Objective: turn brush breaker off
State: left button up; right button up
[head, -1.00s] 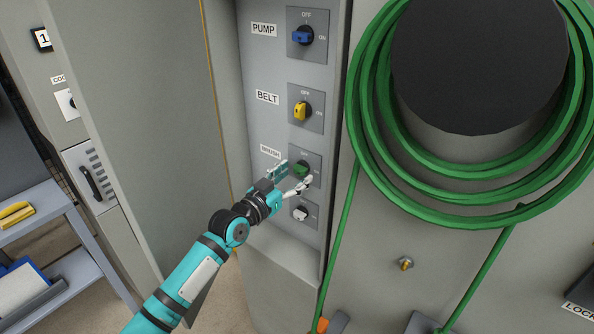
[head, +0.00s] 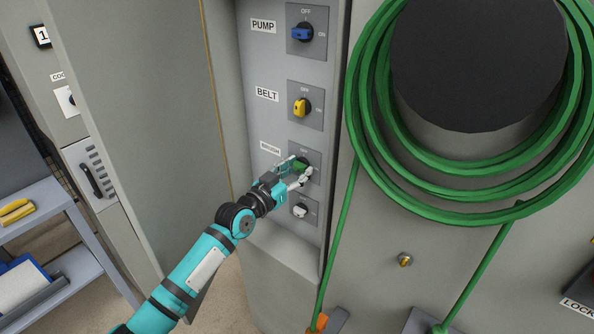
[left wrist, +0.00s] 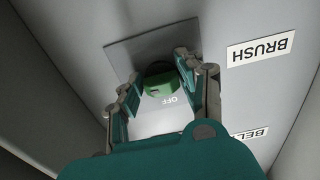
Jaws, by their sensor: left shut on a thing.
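The BRUSH breaker is a green rotary knob (head: 301,164) on a grey square plate, third down the panel column. Its BRUSH label (head: 270,149) is at its upper left. My left gripper (head: 299,170) is at the knob, with one finger on each side, shut on it. In the left wrist view the green knob (left wrist: 160,80) sits between the two fingers (left wrist: 157,75), with the word OFF on the plate in front of it. The fingers partly cover the knob and plate in the head view, so its exact angle is hard to tell. My right gripper is not in view.
Above are the blue PUMP knob (head: 302,34) and yellow BELT knob (head: 302,107); a white knob (head: 300,211) is close below. The open cabinet door (head: 140,110) stands left. A coiled green hose (head: 365,150) hangs close on the right.

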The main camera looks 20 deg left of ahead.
pick_arm(q)
jog(key=n, duration=0.4)
jog(key=shift+d+n+p, duration=0.1)
jog(key=shift+n+p, duration=0.2)
jog(key=shift+p, duration=0.05)
jog(key=n, duration=0.4)
jog(key=shift+s+d+r+n+p, duration=0.1)
jog(key=shift+n+p, duration=0.2)
jog(key=shift+p, duration=0.1)
jog(key=n+p, duration=0.1)
jog(key=n, duration=0.4)
jog(key=shift+r, duration=0.15)
jog(key=shift+n+p, duration=0.55)
jog(key=shift+n, duration=1.35)
jog(key=o, duration=1.1)
